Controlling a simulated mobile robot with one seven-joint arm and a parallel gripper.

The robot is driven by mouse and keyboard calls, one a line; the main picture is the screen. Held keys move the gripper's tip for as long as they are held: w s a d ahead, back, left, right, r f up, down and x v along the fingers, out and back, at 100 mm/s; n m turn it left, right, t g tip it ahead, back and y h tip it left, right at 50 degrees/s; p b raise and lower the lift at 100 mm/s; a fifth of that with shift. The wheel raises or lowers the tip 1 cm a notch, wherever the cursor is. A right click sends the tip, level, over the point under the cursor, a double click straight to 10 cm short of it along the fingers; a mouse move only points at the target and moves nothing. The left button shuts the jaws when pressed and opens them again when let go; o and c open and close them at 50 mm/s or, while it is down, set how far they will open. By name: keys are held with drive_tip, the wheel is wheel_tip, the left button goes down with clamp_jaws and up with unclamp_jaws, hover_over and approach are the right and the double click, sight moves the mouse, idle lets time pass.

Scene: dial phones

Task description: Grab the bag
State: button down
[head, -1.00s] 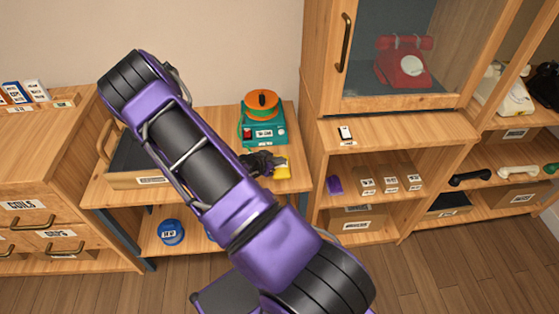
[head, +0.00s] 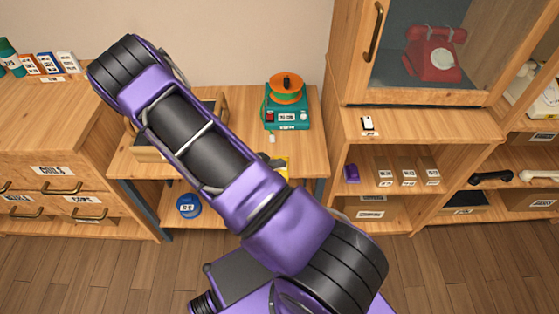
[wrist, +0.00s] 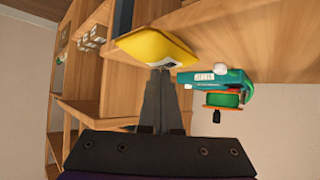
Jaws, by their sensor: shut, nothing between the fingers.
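A yellow, pillow-shaped packet with a dark-and-white label, seemingly the bag (wrist: 158,50), lies on the wooden tabletop. My gripper (wrist: 157,75) is shut and empty. In the wrist view its fingertips point at the bag and overlap its near edge in the picture. I cannot tell whether they touch it. In the head view my forearm hides most of the gripper.
A teal device with an orange spool (head: 287,105) stands behind the bag, close to my fingers in the wrist view. A wooden tray (head: 150,150) is at the left. The cabinet (head: 412,125) is at the right, with a small purple item (head: 351,173) on its shelf.

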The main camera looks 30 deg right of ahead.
drive_tip(key=shift+r, duration=0.45)
drive_tip(key=shift+f, duration=0.1)
